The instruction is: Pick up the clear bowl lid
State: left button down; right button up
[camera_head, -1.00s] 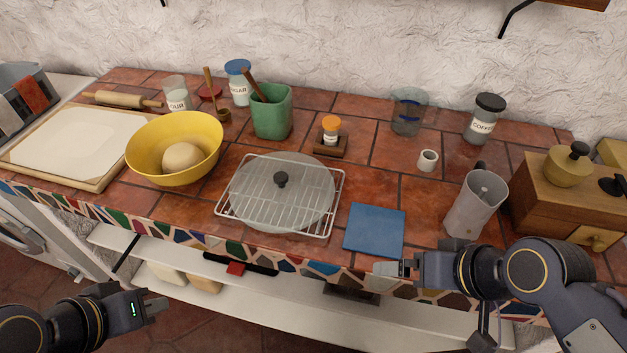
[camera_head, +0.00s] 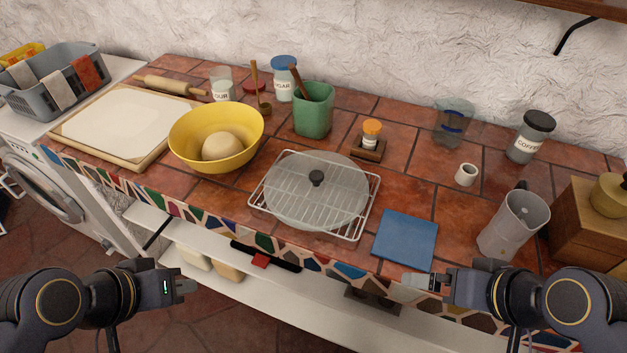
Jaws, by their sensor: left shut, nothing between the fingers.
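My right gripper (camera_head: 418,281) is at the counter's front edge, below the blue square mat (camera_head: 405,238). Its fingers look like one pale block, so its opening cannot be made out.
A yellow bowl (camera_head: 190,140) with dough (camera_head: 221,146) stands left of the rack. A green holder (camera_head: 313,118) and a small orange-capped jar (camera_head: 371,133) stand behind it. A metal jug (camera_head: 514,225) is at the right.

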aim_at(308, 190)
jog(key=i+j+z, duration=0.1)
jog(key=j, duration=0.4)
jog(key=i+j+z, duration=0.1)
jog(key=j, duration=0.45)
jog(key=i+j+z, duration=0.1)
jog(key=j, duration=0.4)
jog(key=i, duration=0.05)
